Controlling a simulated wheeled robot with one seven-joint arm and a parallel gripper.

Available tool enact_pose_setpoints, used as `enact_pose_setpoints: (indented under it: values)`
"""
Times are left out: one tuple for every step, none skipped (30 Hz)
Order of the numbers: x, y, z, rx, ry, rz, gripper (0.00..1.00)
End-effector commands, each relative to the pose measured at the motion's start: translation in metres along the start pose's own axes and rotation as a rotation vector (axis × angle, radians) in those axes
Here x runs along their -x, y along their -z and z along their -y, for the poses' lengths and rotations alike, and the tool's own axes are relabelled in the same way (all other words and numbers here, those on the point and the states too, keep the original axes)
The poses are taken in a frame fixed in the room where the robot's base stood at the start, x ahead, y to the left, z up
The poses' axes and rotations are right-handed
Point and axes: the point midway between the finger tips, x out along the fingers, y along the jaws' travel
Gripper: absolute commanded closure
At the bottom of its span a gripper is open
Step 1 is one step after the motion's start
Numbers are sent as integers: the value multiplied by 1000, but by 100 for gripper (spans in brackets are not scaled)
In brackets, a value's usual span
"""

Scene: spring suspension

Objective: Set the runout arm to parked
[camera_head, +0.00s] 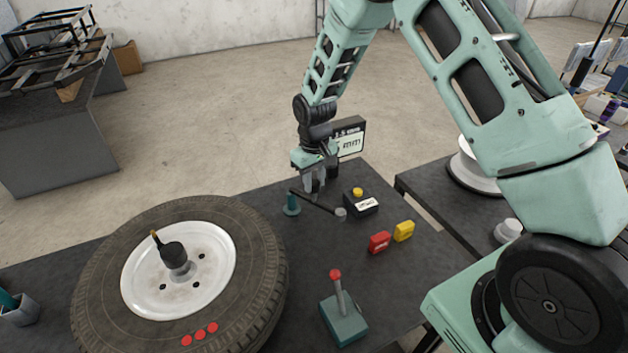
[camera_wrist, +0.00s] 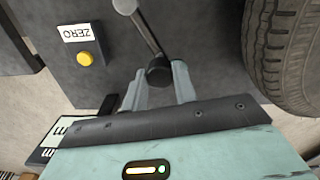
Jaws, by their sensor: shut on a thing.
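The runout arm (camera_head: 325,208) is a thin dark rod that lies slantwise low over the table, right of the wheel, with a grey cylinder (camera_head: 341,214) at its right end. In the wrist view the rod (camera_wrist: 147,37) runs from a grey round end at the top to a black knob (camera_wrist: 158,73). My gripper (camera_head: 316,190) points down over the rod. In the wrist view its fingers (camera_wrist: 159,88) are on both sides of the knob and shut on it. A teal post (camera_head: 291,206) stands by the rod's left end; I cannot tell whether they touch.
A box with a yellow button (camera_head: 361,203) stands close right of my gripper, with a display (camera_head: 350,140) behind. The tyre (camera_head: 262,262) fills the left.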

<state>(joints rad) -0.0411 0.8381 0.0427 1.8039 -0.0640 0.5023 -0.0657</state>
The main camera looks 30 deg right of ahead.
Motion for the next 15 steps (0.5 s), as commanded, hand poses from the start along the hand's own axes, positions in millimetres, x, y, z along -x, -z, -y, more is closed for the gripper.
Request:
enact_pose_setpoints:
  values:
    - [2, 1, -2, 0, -3, -4, 100]
    - [2, 1, -2, 0, -3, -4, 100]
    - [2, 1, -2, 0, -3, -4, 100]
    - [2, 1, -2, -1, -3, -5, 69]
    - [2, 2, -2, -1, -3, -5, 61]
    - [2, 2, -2, -1, -3, -5, 50]
    - [2, 1, -2, -1, -3, -4, 50]
    - [1, 1, -2, -1, -3, -4, 50]
    - [1, 1, -2, -1, -3, -4, 50]
    - [1, 1, -2, -1, -2, -3, 50]
    - [1, 1, -2, -1, -2, -3, 50]
    - [1, 1, -2, -1, -2, -3, 50]
    - [1, 1, -1, -2, -2, -3, 50]
    - [1, 1, -1, -2, -2, -2, 50]
    - [1, 1, -1, -2, -2, -3, 50]
